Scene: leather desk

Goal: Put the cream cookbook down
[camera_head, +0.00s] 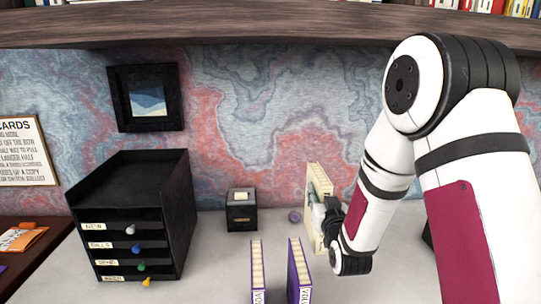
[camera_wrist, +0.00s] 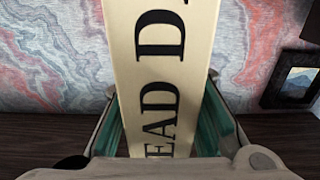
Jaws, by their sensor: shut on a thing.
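The cream cookbook (camera_head: 312,216) is upright in my gripper (camera_head: 326,214), near the back of the light desk top in the head view. In the wrist view the cookbook (camera_wrist: 162,70) fills the middle, its spine with large black letters facing the camera. The two greenish fingers of my gripper (camera_wrist: 160,130) are on either side of it, shut on it. The gripper partly hides the book's right side in the head view. I cannot tell whether its bottom edge touches the desk.
Two purple books (camera_head: 297,270) stand apart at the front. A black drawer unit (camera_head: 150,205) with coloured knobs is at left. A wooden shelf (camera_head: 250,24) runs above.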

